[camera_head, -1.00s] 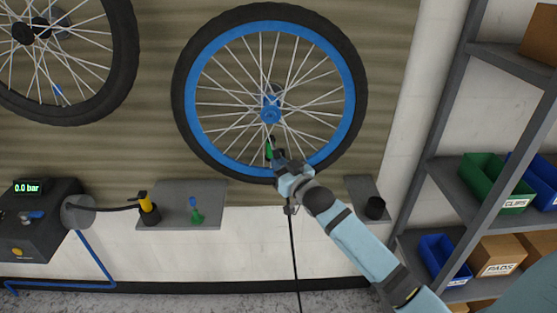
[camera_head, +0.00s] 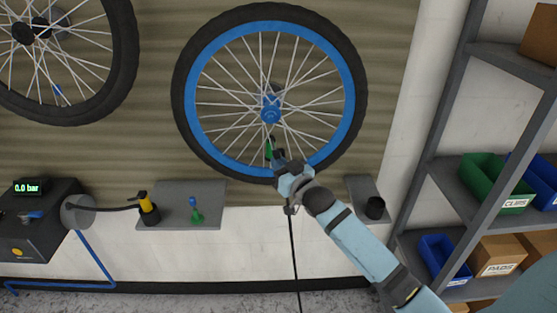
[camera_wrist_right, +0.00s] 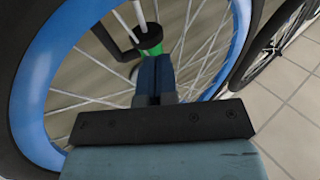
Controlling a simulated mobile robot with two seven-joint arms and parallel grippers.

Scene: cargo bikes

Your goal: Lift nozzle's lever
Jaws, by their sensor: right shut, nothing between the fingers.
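A small green-and-black fitting (camera_head: 269,149), which looks like a nozzle, sits among the lower spokes of the blue-rimmed wheel (camera_head: 350,100). In the right wrist view it shows as a black body with a green collar (camera_wrist_right: 150,49), and a black bent arm, perhaps its lever, reaches out to the left. My right gripper (camera_head: 276,155) is shut and empty, with its fingertips right at the fitting. In the right wrist view the closed fingers (camera_wrist_right: 154,68) end just below the green collar; I cannot tell if they touch. My left gripper is out of view.
The pump unit (camera_head: 42,235) reads 0.0 bar. A rack with bins (camera_head: 485,180) stands right. Another wheel (camera_head: 125,50) hangs left.

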